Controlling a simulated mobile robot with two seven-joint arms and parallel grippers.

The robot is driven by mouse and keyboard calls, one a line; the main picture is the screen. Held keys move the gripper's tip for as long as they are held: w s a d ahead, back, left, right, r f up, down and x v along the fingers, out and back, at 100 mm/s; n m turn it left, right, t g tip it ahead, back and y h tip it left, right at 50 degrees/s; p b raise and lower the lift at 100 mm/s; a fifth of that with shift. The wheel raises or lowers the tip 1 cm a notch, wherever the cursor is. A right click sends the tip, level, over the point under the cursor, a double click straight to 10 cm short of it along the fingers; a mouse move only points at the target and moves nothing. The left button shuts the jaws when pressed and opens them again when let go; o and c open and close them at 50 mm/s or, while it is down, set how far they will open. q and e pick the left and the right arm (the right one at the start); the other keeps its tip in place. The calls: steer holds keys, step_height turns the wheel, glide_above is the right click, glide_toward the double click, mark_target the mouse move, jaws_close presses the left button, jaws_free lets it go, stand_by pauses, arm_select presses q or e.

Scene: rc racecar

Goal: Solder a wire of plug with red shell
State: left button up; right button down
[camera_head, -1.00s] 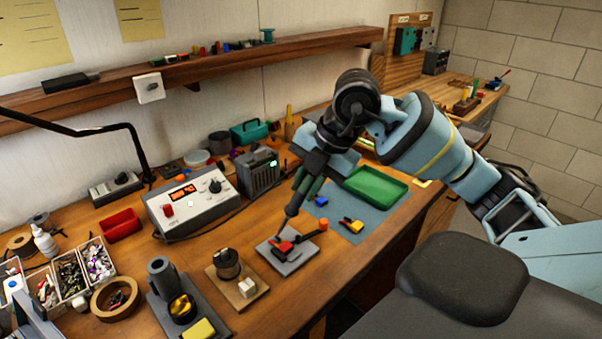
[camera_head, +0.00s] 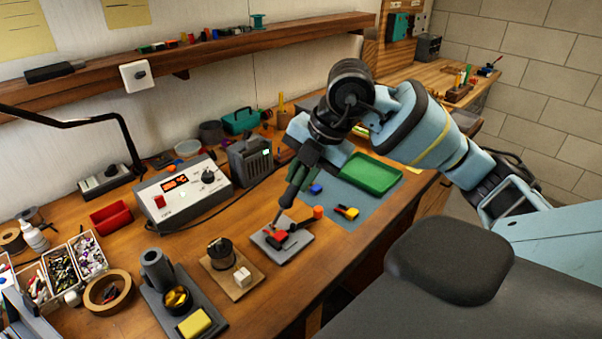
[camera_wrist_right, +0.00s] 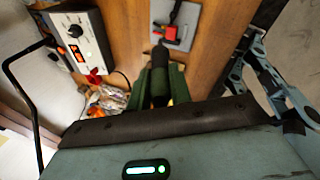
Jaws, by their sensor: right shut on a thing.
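A plug with a red shell (camera_head: 275,238) lies on a small grey plate (camera_head: 298,246) near the front edge of the bench. It also shows in the right wrist view (camera_wrist_right: 171,33). My right gripper (camera_head: 304,168) is shut on the dark handle of a soldering iron (camera_head: 288,196). The iron slants down to the left, and its thin tip is at the plug's back side. I cannot tell whether the tip touches it. In the right wrist view the green fingers clasp the iron (camera_wrist_right: 160,72), which partly hides the plug's surroundings. My left gripper is not in view.
A soldering station (camera_head: 180,194) stands behind, left of the plate. A brown board with a spool (camera_head: 221,252) and an iron stand (camera_head: 160,272) are to the left. An orange cylinder (camera_head: 318,212), yellow plug (camera_head: 347,212) and green tray (camera_head: 371,174) are to the right.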

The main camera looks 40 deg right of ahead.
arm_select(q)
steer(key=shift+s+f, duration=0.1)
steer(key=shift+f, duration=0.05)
arm_select(e)
steer(key=shift+f, duration=0.45)
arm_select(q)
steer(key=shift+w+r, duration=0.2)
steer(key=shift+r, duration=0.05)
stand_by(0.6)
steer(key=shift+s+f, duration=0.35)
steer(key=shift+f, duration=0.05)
arm_select(e)
steer(key=shift+f, duration=0.6)
stand_by(1.5)
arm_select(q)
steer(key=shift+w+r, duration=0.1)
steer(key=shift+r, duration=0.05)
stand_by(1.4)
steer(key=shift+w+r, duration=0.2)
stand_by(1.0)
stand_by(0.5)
